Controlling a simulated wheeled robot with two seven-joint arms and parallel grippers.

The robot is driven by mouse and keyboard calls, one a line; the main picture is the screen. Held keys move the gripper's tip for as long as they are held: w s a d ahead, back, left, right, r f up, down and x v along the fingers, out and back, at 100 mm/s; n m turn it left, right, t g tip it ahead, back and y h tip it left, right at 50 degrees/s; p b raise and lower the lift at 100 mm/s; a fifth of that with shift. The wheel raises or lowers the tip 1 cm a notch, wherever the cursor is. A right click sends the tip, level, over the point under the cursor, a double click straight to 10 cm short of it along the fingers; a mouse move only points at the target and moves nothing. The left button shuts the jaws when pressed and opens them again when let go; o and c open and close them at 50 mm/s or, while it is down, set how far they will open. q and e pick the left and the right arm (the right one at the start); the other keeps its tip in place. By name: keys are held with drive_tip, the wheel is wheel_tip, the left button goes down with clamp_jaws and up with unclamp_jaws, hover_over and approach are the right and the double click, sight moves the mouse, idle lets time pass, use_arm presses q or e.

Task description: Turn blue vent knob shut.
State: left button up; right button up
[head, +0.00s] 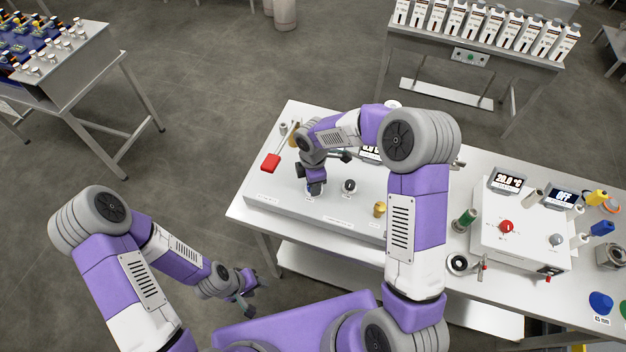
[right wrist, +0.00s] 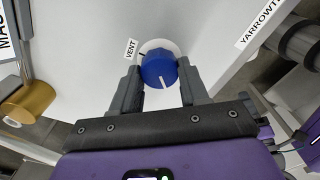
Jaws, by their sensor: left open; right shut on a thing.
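The blue vent knob (right wrist: 158,66) sits on a white panel beside a "VENT" label in the right wrist view. Its white line points toward my gripper's palm, and a dark mark shows on the panel at its upper left. My right gripper (right wrist: 160,88) is shut on the knob, one finger on each side. In the head view my right gripper (head: 314,188) points down at the panel's front left and mostly hides the knob. My left gripper (head: 250,294) is open and empty, off the table's front left.
A red handle (head: 271,162) lies left of my right gripper. A black knob (head: 349,186) and a brass knob (head: 379,209) stand to its right on the panel. A control box with a red knob (head: 506,227) stands further right.

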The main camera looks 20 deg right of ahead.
drive_tip(key=n+p, duration=0.1)
drive_tip(key=n, duration=0.3)
drive_tip(key=shift+r+n, duration=0.15)
drive_tip(key=shift+n, duration=0.15)
drive_tip(key=shift+n+p, duration=0.9)
drive_tip(key=shift+n, duration=1.3)
drive_tip(key=o, duration=1.1)
drive_tip(key=shift+c, duration=0.2)
wheel_tip(320, 180, up, 7)
drive_tip(key=shift+r, duration=0.2)
drive_tip(key=shift+s+f, duration=0.1)
drive_tip(key=shift+s, duration=0.05)
